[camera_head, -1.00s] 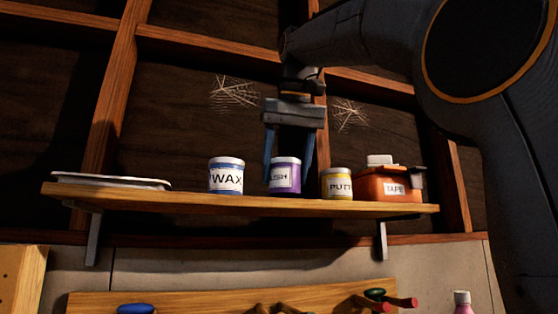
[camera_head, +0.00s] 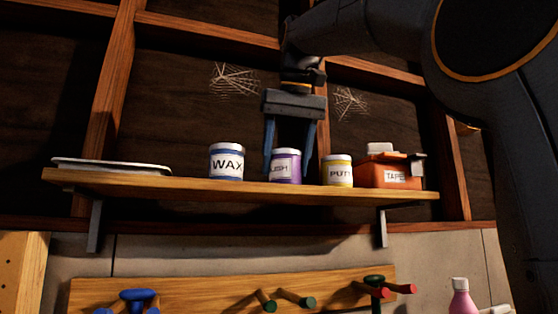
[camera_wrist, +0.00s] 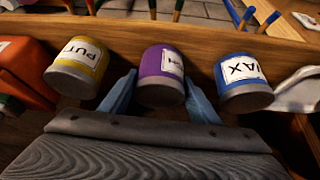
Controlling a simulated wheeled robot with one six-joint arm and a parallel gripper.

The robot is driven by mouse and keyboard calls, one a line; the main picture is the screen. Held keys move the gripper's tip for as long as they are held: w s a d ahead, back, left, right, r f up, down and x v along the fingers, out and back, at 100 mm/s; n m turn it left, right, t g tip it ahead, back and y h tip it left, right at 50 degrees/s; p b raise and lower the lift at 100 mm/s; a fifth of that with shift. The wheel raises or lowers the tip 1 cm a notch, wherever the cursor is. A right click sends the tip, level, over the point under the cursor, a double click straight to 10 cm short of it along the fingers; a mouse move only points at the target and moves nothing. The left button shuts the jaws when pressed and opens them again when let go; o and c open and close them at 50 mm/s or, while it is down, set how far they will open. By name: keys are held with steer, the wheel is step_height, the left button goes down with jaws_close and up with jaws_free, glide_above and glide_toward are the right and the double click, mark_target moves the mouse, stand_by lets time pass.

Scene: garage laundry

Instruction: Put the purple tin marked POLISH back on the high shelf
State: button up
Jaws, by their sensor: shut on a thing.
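The purple tin (camera_head: 286,167) is upright at the high shelf (camera_head: 235,188), between the WAX tin (camera_head: 227,163) and the yellow PUTTY tin (camera_head: 337,171). In the wrist view the purple tin (camera_wrist: 160,75) sits between the two fingertips, with gaps to both neighbours.
An orange TAPE box (camera_head: 390,172) stands right of the PUTTY tin. A flat white tray (camera_head: 110,166) lies at the shelf's left end, with bare shelf between it and the WAX tin. Below hangs a peg rail (camera_head: 215,290); a pink bottle (camera_head: 461,298) stands lower right.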

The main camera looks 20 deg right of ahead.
steer(key=shift+f, duration=0.2)
steer(key=o, duration=1.3)
steer(key=v, duration=0.7)
steer(key=shift+s+r, duration=0.2)
steer(key=shift+r, duration=0.15)
steer(key=shift+a, duration=0.1)
